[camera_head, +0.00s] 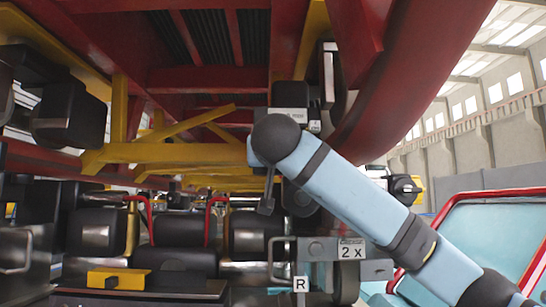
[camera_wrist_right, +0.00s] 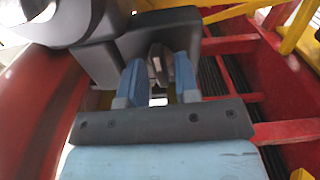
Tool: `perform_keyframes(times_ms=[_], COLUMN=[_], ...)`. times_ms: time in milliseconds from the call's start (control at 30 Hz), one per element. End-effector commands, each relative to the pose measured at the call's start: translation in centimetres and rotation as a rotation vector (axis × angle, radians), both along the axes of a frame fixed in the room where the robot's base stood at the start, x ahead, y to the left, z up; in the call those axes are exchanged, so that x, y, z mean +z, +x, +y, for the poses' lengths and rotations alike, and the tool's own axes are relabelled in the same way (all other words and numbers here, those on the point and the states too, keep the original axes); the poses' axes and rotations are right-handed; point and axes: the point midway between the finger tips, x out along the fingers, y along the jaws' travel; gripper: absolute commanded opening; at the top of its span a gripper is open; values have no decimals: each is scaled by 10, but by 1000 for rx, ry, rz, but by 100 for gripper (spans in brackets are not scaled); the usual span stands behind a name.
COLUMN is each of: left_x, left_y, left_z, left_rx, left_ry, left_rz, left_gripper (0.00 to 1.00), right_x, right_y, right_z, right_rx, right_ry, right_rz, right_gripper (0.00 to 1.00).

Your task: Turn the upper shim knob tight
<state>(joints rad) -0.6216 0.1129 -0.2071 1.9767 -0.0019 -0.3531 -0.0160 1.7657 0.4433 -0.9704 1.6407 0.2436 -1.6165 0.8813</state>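In the right wrist view, my right gripper (camera_wrist_right: 159,70) points at a dark assembly (camera_wrist_right: 95,62) under the red bodywork. Its two blue fingers stand apart, one on each side of a narrow dark upright piece (camera_wrist_right: 157,62), which looks like a knob. Small gaps seem to show beside this piece; I cannot tell whether either finger touches it. In the head view, my right arm reaches up from the lower right, and its dark wrist joint hides the gripper and the knob. A grey labelled block (camera_head: 290,116) shows just behind that joint. My left gripper is in neither view.
A curved red body panel (camera_head: 415,70) hangs close on the right. Yellow beams (camera_head: 170,152) cross beneath the car. Below are a grey "2 x" plate (camera_head: 351,250), an "R" label (camera_head: 301,284) and a metal handle (camera_head: 277,262). A red-framed teal panel (camera_head: 500,235) stands lower right.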

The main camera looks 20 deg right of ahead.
Motion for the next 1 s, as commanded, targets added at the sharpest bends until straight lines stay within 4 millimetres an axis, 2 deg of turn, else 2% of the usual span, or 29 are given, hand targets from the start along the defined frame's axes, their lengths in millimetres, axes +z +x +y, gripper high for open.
perform_keyframes(times_ms=[33, 100, 133, 467, 667, 900, 1000], left_x=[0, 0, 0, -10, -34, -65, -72], left_y=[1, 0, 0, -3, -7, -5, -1], left_z=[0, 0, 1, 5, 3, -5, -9], left_rx=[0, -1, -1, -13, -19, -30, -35], left_ry=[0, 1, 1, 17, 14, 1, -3], left_rz=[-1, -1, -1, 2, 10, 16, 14], left_gripper=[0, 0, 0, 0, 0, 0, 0], right_x=[0, 0, 0, -3, -8, -8, -7], right_y=[0, 0, 0, 0, 0, 0, 0], right_z=[0, 0, 0, 1, 2, 2, 3], right_rx=[0, 0, 0, 2, 4, 4, 4], right_ry=[0, 0, 0, 27, 119, 310, 400], right_rz=[0, 0, 0, -7, -31, -83, -110], right_gripper=[18, 2, 0, 0, 0, 0, 0])
